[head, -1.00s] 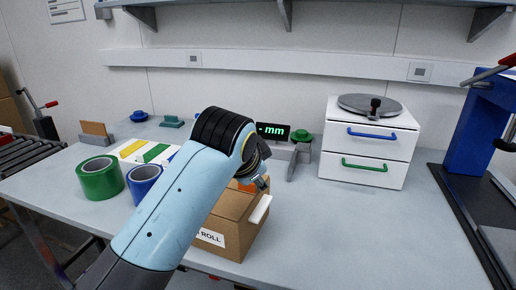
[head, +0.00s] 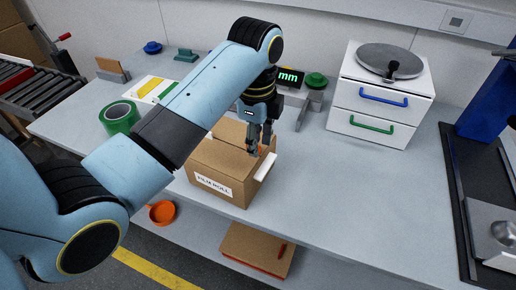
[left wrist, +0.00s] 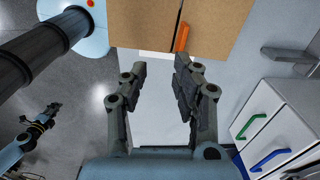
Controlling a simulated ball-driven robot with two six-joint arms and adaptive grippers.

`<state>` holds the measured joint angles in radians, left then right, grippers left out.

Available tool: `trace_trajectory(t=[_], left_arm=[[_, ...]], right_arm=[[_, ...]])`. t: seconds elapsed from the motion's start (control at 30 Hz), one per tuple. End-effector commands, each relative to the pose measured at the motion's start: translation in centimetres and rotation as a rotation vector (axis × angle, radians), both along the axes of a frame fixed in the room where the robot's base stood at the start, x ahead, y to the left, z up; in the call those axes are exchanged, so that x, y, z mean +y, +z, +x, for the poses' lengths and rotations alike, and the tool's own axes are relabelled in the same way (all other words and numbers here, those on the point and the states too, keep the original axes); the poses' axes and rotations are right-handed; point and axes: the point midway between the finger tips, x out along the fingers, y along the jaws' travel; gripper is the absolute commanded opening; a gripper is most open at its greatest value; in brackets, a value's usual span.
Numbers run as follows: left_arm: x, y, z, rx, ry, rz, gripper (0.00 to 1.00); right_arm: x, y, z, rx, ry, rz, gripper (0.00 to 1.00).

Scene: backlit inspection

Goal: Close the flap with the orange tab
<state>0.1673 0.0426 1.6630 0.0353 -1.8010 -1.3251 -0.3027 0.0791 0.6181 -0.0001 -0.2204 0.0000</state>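A cardboard box (head: 226,163) with a printed label (head: 213,184) stands on the table. The orange tab (head: 262,151) shows at its top right, partly hidden by my left gripper (head: 258,152). The left wrist view shows the orange tab (left wrist: 182,37) along a dark seam between two cardboard panels (left wrist: 143,22). A white strip (left wrist: 155,54) sits at the box edge. My left gripper (left wrist: 160,85) is open and empty, its fingers pointing at this edge; contact cannot be told. My right gripper (left wrist: 50,110) shows small at lower left, its opening unclear.
A white drawer unit (head: 380,100) stands behind right, with a display (head: 290,77) beside it. A green tape roll (head: 120,116) is at left.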

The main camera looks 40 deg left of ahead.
Motion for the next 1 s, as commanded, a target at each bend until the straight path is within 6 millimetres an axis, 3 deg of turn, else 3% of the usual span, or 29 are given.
trace_trajectory(t=[0.1, 0.3, 0.6, 0.8, 1.0], left_arm=[[0.0, -1.9, 0.0, 0.003, 0.0, 0.0, 0.29], [0.0, -3.9, -0.1, 0.007, 0.001, -0.002, 0.29], [0.0, -4.1, -0.1, 0.005, 0.001, 0.0, 0.28], [0.0, -4.0, 0.0, 0.002, 0.001, -0.001, 0.02], [0.0, -4.0, 0.1, 0.0, 0.001, 0.0, 0.0]], right_arm=[[0.0, 0.4, 0.1, -0.001, 0.0, 0.0, 0.0], [-0.1, 0.6, 0.2, -0.002, 0.0, -0.001, 0.0], [-0.2, 0.6, 0.4, -0.006, 0.001, -0.002, 0.0], [-0.2, 0.6, 0.4, -0.006, 0.001, -0.002, 0.0], [-0.2, 0.6, 0.4, -0.006, 0.001, -0.002, 0.0]])
